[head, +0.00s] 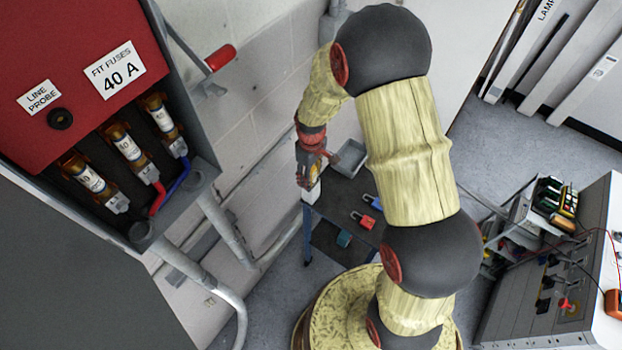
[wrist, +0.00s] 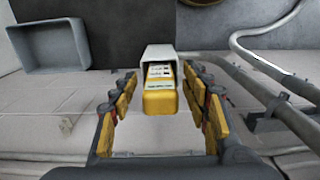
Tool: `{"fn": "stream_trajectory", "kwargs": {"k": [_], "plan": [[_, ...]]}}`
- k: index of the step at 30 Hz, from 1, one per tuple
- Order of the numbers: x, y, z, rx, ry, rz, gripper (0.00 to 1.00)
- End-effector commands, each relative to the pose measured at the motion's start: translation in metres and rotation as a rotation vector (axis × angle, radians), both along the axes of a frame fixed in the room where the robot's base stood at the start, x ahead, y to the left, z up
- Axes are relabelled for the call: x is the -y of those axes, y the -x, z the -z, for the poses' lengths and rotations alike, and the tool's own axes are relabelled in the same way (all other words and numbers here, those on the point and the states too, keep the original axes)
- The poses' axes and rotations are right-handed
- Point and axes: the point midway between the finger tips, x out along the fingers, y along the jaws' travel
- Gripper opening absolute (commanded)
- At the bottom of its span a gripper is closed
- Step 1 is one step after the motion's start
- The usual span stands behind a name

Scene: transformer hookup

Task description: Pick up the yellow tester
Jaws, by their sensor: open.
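The yellow tester (wrist: 159,101) sits in an open-ended pale grey holder (wrist: 158,52) at the middle of the wrist view. Its yellow end sticks out toward me, and a white label with dark print shows on it. My gripper (wrist: 160,84) is open, with one finger on each side of the tester and a visible gap on both sides. In the head view my gripper (head: 312,168) is by the wall, at the left end of the small dark table, with the pale holder (head: 311,191) just below it. The tester is mostly hidden there by the fingers.
A grey tray (head: 349,158) lies behind my gripper. A red padlock (head: 363,220) and a blue padlock (head: 373,202) lie on the dark table (head: 335,192). The red fuse box (head: 75,75) hangs at the left. Conduits (wrist: 265,85) run right of the holder.

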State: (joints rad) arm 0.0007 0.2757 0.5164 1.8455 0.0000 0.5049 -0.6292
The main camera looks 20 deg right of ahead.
Motion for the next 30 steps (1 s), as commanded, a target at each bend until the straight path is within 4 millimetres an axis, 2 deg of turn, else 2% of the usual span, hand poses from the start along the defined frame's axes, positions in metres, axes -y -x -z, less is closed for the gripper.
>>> {"fn": "stream_trajectory", "kwargs": {"k": [9, 30], "plan": [[0.0001, -0.0002, 0.0047, 0.001, 0.000, 0.000, 0.46], [0.0001, -0.0002, 0.0044, 0.001, 0.000, 0.000, 0.06]]}}
